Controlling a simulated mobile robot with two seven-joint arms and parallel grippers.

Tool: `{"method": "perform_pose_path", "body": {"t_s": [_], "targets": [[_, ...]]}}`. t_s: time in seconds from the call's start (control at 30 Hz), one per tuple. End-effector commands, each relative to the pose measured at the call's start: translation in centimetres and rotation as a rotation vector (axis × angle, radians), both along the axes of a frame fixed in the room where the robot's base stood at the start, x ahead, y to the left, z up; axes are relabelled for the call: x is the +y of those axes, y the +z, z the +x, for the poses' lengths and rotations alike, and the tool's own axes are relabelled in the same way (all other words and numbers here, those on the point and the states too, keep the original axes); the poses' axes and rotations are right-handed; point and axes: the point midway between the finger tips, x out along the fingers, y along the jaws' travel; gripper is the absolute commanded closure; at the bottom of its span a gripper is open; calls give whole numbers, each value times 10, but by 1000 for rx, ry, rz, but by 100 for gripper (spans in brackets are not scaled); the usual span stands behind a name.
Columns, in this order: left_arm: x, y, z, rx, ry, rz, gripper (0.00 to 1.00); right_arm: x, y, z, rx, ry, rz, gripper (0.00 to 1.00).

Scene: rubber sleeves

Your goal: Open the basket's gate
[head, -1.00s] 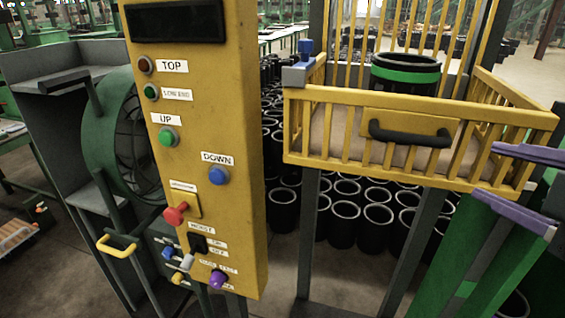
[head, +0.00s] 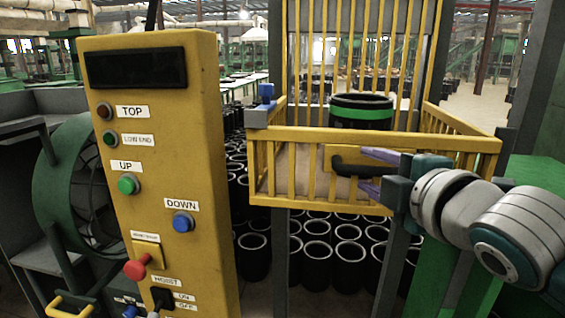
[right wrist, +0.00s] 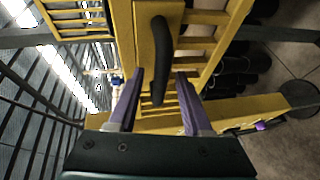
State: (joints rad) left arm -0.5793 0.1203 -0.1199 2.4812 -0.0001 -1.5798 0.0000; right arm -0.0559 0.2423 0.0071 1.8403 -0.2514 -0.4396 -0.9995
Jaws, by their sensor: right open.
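The yellow basket (head: 285,145) has a slatted gate (head: 300,188) at its front, which stands upright and looks closed. A black bar handle (head: 345,166) is fixed on the gate's yellow plate. My right gripper (head: 371,172) is open in front of the gate, its purple fingers pointing at the handle from the right and partly hiding it. In the right wrist view the handle (right wrist: 160,55) lies ahead, with its near end between the lines of the two fingers (right wrist: 158,88). I cannot tell whether they touch it. My left gripper is out of view.
A black sleeve with a green band (head: 361,112) stands in the basket. A blue-topped grey latch block (head: 264,108) sits at the basket's left corner. A yellow control panel (head: 150,110) with buttons stands at the left. Many black sleeves (head: 318,254) stand on the floor below.

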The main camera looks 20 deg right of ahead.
Motion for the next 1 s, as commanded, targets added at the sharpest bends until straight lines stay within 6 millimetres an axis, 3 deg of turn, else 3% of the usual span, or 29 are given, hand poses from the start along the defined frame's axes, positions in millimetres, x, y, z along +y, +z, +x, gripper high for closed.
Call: {"method": "perform_pose_path", "body": {"t_s": [0.3,0.73,1.0], "targets": [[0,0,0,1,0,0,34,0,-1,3,1,1,1,50],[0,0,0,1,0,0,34,0,-1,2,1,0,0,99],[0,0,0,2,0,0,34,0,-1,2,1,0,0,100]]}}
